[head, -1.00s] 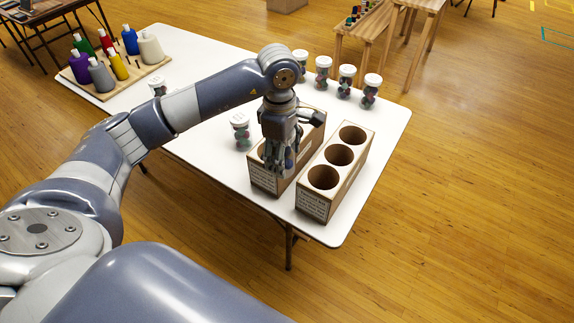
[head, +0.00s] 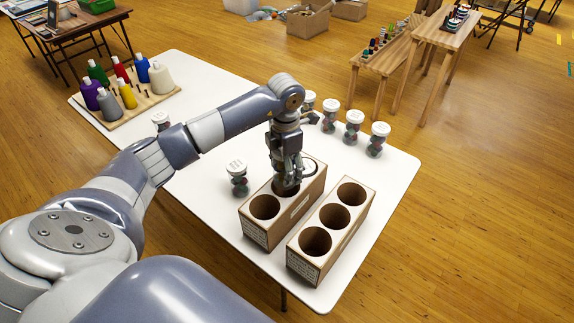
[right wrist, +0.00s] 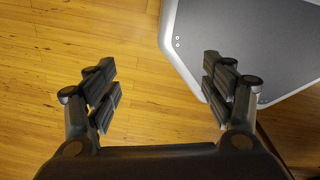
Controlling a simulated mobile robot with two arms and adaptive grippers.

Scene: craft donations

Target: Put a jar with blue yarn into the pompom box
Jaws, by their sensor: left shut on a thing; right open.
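Two brown boxes with round holes stand side by side on the white table, a left box (head: 283,225) and a right box (head: 331,238). Their labels are too small to read. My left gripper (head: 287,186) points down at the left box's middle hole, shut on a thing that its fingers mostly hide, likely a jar. A white lid (head: 310,166) shows at that box's far hole; its near hole looks empty. The right box's holes look empty. A white-lidded jar (head: 238,178) stands left of the boxes. My right gripper (right wrist: 160,95) is open and empty in the right wrist view.
Several white-lidded jars, one at the far edge (head: 353,128), stand behind the boxes on the table (head: 215,95). Another jar (head: 161,121) is partly behind my left arm. Wooden benches (head: 385,58) stand behind.

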